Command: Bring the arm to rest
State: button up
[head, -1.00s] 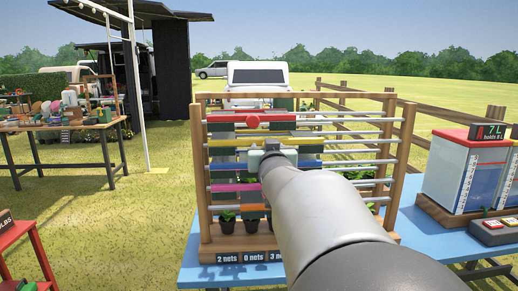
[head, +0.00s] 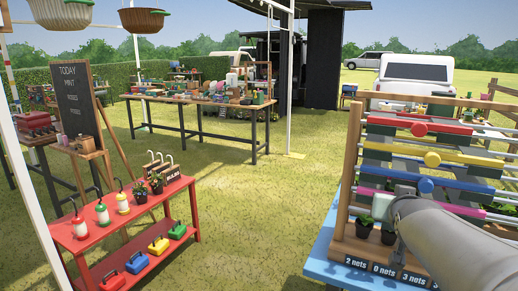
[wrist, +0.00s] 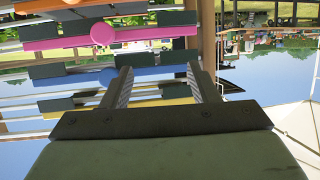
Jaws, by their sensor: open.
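My arm (head: 455,235) reaches in from the lower right of the head view, in front of a wooden rack with coloured sliding bars. The end of the arm is by the rack's lower bars, and its jaws are hidden there behind my own wrist. In the wrist view, which is upside down, my gripper (wrist: 160,78) shows two ribbed fingers spread apart with nothing between them. Beyond the fingers are the rack's pink bar (wrist: 130,38) and blue bar (wrist: 150,75). I cannot tell whether the fingers touch the rack.
The rack's wooden post (head: 349,165) stands on a blue table (head: 322,240), with small potted plants (head: 365,225) at its foot. A red table (head: 90,240) with lanterns and coloured boxes stands at left. A wooden table (head: 190,98) is behind. Open grass lies between them.

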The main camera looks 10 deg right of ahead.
jog(key=s+a+f+n+g+y+p, duration=0.1)
jog(key=s+a+f+g+y+p, duration=0.15)
jog(key=a, duration=0.25)
jog(key=s+a+f+n+g+y+p, duration=0.1)
jog(key=s+a+f+g, duration=0.1)
jog(key=a+f, duration=0.3)
jog(key=s+a+f+n+g+y+p, duration=0.2)
jog(key=s+a+g, duration=0.5)
jog(key=s+a, duration=0.4)
jog(key=s+f+n+p, duration=0.1)
jog(key=s+f+p, duration=0.1)
jog(key=s, duration=0.2)
jog(key=shift+s+a+f+g, duration=0.15)
jog(key=shift+s+f+g, duration=0.15)
jog(key=shift+s+g, duration=0.1)
